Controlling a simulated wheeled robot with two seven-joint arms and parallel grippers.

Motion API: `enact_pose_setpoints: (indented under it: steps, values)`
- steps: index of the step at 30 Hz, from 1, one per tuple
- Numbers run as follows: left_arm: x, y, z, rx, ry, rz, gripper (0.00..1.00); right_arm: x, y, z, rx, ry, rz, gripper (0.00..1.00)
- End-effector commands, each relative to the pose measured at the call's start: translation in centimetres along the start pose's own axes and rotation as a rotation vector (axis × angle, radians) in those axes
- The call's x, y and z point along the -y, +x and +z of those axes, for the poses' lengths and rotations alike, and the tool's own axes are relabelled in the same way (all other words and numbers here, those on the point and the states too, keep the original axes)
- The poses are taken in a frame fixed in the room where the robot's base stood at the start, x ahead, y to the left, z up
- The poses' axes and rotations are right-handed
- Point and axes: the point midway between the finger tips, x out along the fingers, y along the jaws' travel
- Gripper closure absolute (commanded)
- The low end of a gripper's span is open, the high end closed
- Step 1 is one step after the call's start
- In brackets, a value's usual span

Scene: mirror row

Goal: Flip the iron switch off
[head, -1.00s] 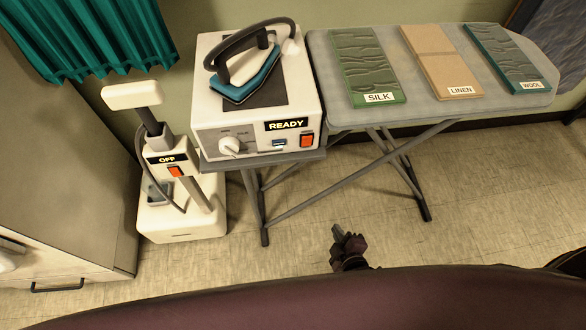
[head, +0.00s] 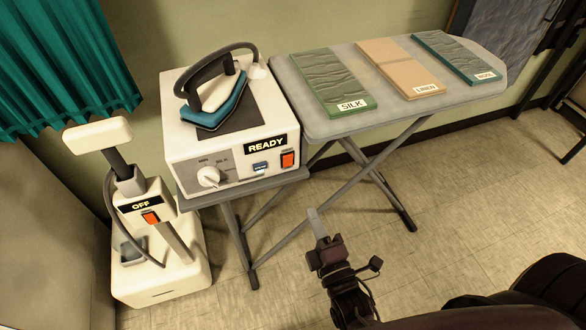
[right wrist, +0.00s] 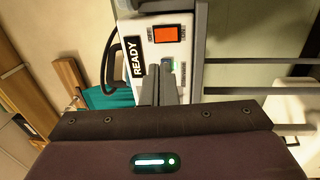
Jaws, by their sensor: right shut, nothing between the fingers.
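The white iron station (head: 220,150) stands left of the ironing board, with the teal iron (head: 212,105) resting on top. Its front has a READY sign (head: 265,145) and an orange iron switch (head: 288,159) at the right end. The iron switch also shows in the right wrist view (right wrist: 168,34), beyond the fingertips. My right gripper (head: 314,214) is shut and empty, below and a little right of the switch, apart from it. In the right wrist view its closed fingers (right wrist: 160,82) point toward the station front. My left gripper is not in view.
A white steamer (head: 150,215) with an OFF sign and its own orange switch stands at left. The ironing board (head: 385,105) holds silk, linen and wool cloths. A grey dial (head: 208,176) and a blue button (head: 260,168) are on the station front.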

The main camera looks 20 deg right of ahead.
Motion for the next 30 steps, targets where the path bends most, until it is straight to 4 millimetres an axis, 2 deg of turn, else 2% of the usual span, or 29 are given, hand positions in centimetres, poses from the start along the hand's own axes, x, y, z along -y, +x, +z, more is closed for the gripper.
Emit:
enact_pose_setpoints:
  steps: [5,12,18,24,30]
  values:
    - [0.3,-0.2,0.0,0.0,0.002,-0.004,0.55,-0.2,2.6,0.0,0.002,0.001,0.005,1.0]
    - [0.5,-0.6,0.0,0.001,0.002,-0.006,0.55,-0.2,7.8,0.0,0.001,0.001,0.005,1.0]
    - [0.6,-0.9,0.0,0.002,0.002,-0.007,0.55,-0.2,11.4,0.0,0.002,0.002,0.003,1.0]
    - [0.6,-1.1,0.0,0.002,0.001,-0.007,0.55,0.0,13.3,0.0,0.0,0.001,0.0,1.0]
    - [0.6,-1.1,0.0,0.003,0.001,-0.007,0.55,0.0,13.7,0.0,0.0,0.001,-0.001,1.0]
